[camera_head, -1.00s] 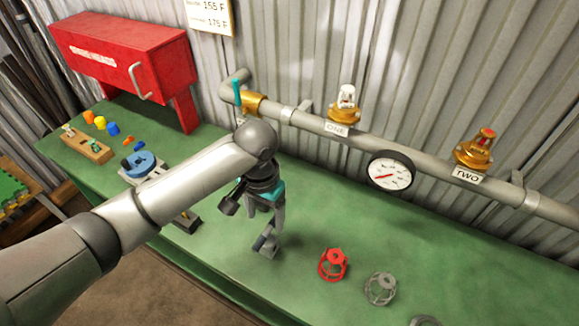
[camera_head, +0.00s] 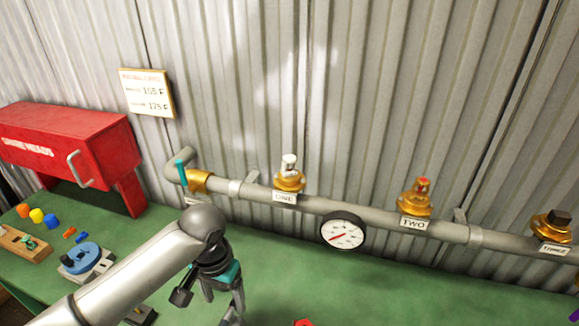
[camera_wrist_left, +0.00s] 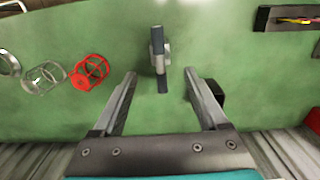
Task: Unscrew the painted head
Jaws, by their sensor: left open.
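Heads stand upright in brass fittings on the grey pipe: a white-coated head (camera_head: 289,165) at the label ONE, and a head with a red part (camera_head: 422,188) at TWO. A dark plug (camera_head: 558,219) is at the third fitting. My left gripper (camera_head: 210,304) is low over the green bench, left of and below these heads, apart from them. In the left wrist view its fingers (camera_wrist_left: 160,85) are spread and empty, pointing towards a grey tool-like piece (camera_wrist_left: 160,50) on the bench. My right gripper does not show.
A round gauge (camera_head: 343,231) hangs on the pipe, and a teal-handled valve (camera_head: 198,181) is at its left end. A red cabinet (camera_head: 62,140) and a blue round device (camera_head: 82,259) are at left. Red (camera_wrist_left: 90,72) and grey (camera_wrist_left: 46,78) cages lie on the bench.

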